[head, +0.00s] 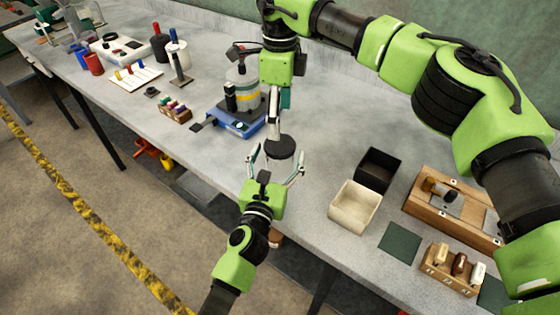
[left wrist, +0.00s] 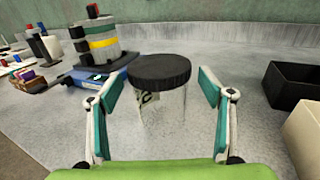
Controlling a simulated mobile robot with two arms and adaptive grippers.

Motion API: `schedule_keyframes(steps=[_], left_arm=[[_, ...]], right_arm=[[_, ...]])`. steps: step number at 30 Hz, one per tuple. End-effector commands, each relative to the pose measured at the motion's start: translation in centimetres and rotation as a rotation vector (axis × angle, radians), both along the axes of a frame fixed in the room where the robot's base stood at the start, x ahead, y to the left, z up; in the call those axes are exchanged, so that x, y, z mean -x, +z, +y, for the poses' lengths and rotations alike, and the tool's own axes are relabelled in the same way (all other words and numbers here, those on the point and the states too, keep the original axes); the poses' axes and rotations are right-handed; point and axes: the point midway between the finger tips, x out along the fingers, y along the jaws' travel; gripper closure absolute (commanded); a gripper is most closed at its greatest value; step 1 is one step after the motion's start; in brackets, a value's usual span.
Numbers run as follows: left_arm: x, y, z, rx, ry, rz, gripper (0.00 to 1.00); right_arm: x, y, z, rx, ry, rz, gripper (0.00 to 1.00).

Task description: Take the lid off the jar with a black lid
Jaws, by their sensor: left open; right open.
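The clear jar (left wrist: 165,110) stands upright on the grey bench, with its black lid (left wrist: 160,70) on top. The lid also shows in the head view (head: 281,147), where the jar's body is mostly hidden. My left gripper (head: 276,165) is open at the bench's front edge, its fingers pointing at the jar. In the left wrist view the fingers stand on either side of the jar, with visible gaps. My right gripper (head: 275,125) is above and behind the lid, pointing down. It is open, though its fingers overlap in this view.
A blue scale-like device (head: 240,122) stands left of the jar. To the right are a black box (head: 378,170), a cream box (head: 354,207), a dark green mat (head: 399,243) and wooden holders (head: 452,268). Bare bench lies between jar and boxes.

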Motion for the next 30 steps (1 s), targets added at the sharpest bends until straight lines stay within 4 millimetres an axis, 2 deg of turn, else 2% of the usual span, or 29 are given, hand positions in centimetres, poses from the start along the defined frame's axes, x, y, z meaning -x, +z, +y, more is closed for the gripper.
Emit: schedule_keyframes(steps=[6,14,15,16,23,24,30], left_arm=[[-1.5,0.0,-0.3,-0.001,0.001,0.0,0.27],[-1.6,0.0,-0.4,-0.001,0.0,0.0,0.27],[-1.6,0.0,-0.4,0.0,0.0,0.0,0.3],[-1.6,0.0,-0.4,0.0,0.0,0.0,0.37],[-1.6,0.0,-0.4,-0.001,0.0,0.0,0.97],[-1.6,0.0,-0.4,-0.001,0.0,0.0,1.0],[-1.6,0.0,-0.4,-0.001,0.0,0.0,1.0]], right_arm=[[0.0,0.0,0.0,0.0,0.0,0.0,0.3],[0.0,0.0,0.0,0.0,0.0,0.0,0.3],[0.0,0.0,0.0,0.0,0.0,0.0,0.3],[0.0,0.0,0.0,0.0,0.0,0.0,0.3],[0.0,0.0,0.0,0.0,0.0,0.0,0.3],[0.0,0.0,0.0,0.0,-0.002,0.0,0.3],[0.0,0.0,0.0,-0.001,-0.124,0.001,0.3]])
